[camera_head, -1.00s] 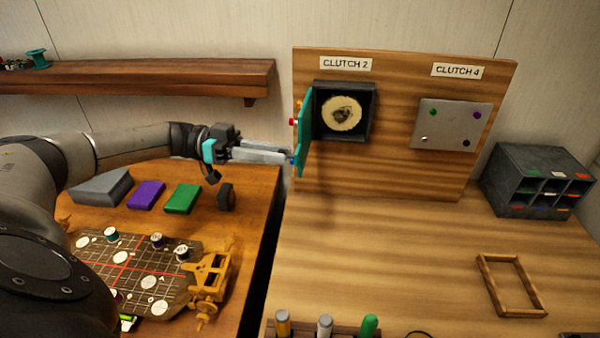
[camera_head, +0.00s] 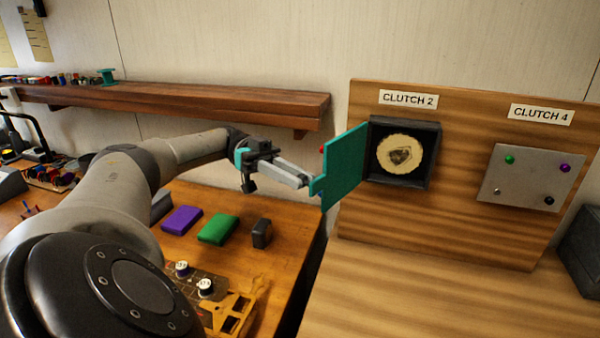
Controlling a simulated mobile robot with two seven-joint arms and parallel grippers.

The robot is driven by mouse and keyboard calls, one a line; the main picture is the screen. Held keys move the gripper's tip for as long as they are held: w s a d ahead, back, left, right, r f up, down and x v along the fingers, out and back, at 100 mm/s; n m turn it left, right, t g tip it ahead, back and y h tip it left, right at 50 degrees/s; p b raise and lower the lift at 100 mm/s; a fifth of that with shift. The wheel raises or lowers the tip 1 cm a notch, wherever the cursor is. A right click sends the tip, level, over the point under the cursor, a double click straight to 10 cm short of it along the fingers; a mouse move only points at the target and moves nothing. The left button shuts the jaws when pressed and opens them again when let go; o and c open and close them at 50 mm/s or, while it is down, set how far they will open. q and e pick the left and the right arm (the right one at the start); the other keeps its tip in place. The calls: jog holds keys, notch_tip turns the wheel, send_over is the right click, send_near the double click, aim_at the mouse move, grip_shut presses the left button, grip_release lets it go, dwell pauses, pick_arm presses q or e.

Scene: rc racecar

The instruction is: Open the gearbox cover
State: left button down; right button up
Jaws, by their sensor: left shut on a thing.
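The teal gearbox cover (camera_head: 345,165) stands swung out to the left of the black gearbox housing (camera_head: 377,182) under the "CLUTCH 2" label. Inside the open housing a pale round gear (camera_head: 407,154) shows. My left gripper (camera_head: 308,181) is at the cover's outer left edge, shut on it; the fingertips are partly hidden by the cover. A red knob (camera_head: 322,149) peeks out at the cover's left edge. My right gripper is not in view.
A grey plate (camera_head: 530,178) with coloured knobs sits under "CLUTCH 4" on the wooden board (camera_head: 465,205). Purple (camera_head: 182,220) and green (camera_head: 218,229) blocks and a black block (camera_head: 262,233) lie on the left table below my arm. A wall shelf (camera_head: 180,99) runs above the arm.

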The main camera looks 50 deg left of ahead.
pick_arm(q)
jog(key=c, duration=0.7)
grip_release()
notch_tip(320, 180, up, 20)
jog(key=p, duration=0.4)
dwell(0.3)
